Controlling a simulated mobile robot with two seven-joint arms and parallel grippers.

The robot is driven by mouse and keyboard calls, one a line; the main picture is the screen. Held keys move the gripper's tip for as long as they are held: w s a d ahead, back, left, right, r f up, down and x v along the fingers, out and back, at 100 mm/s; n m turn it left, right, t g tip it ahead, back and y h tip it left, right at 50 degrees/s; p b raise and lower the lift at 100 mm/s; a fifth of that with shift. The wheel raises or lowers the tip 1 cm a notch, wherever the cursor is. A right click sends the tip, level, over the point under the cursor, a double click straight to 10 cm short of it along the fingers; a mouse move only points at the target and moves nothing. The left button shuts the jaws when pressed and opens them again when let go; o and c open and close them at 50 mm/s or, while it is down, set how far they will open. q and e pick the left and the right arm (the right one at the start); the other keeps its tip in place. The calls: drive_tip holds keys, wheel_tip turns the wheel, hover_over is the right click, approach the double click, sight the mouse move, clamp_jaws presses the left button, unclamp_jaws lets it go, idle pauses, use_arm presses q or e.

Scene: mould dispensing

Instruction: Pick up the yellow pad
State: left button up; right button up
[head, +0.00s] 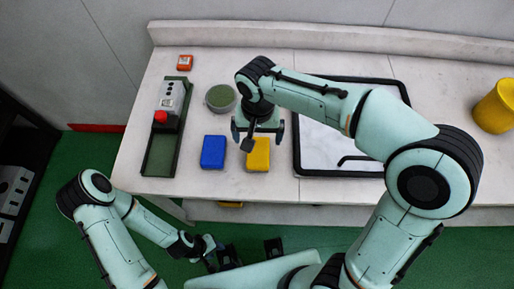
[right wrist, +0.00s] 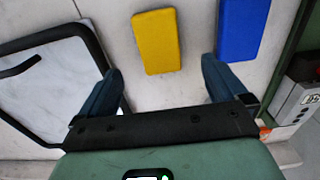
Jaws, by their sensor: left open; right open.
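The yellow pad (head: 258,158) lies flat on the white worktop near its front edge, just right of the blue pad (head: 213,152). My right gripper (head: 258,132) is open and empty above the worktop, pointing down just behind the yellow pad. Its wrist parts hide a little of the pad's far end. In the right wrist view the yellow pad (right wrist: 157,42) lies beyond the two spread fingers, between their lines and apart from both. The blue pad (right wrist: 243,28) is to its right there. My left gripper (head: 222,255) is low in front of the table, open and away from the pads.
A black-framed white tray (head: 320,165) lies right of the yellow pad. A green tray (head: 160,155) with a grey device (head: 172,97) is at the left. A round green-topped dish (head: 221,98), an orange box (head: 184,62) and a yellow cylinder (head: 494,108) also stand on the worktop.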

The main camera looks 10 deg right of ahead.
hover_over(258, 151)
wheel_tip(258, 151, down, 4)
drive_tip(key=shift+f, duration=0.1)
drive_tip(key=shift+f+b, duration=0.35)
drive_tip(key=shift+f, duration=2.4)
use_arm(q)
drive_tip(key=shift+s+f, duration=0.2)
drive_tip(key=shift+f, duration=0.35)
use_arm(e)
drive_tip(key=c, duration=1.1)
drive_tip(key=shift+r, duration=0.15)
use_arm(q)
drive_tip(key=r+p, duration=0.1)
drive_tip(key=w+r+p, duration=0.1)
drive_tip(key=r+p, duration=0.1)
drive_tip(key=shift+w+r, duration=0.2)
drive_tip(key=shift+w, duration=0.15)
use_arm(e)
wheel_tip(258, 151, up, 20)
drive_tip(key=shift+f, duration=0.1)
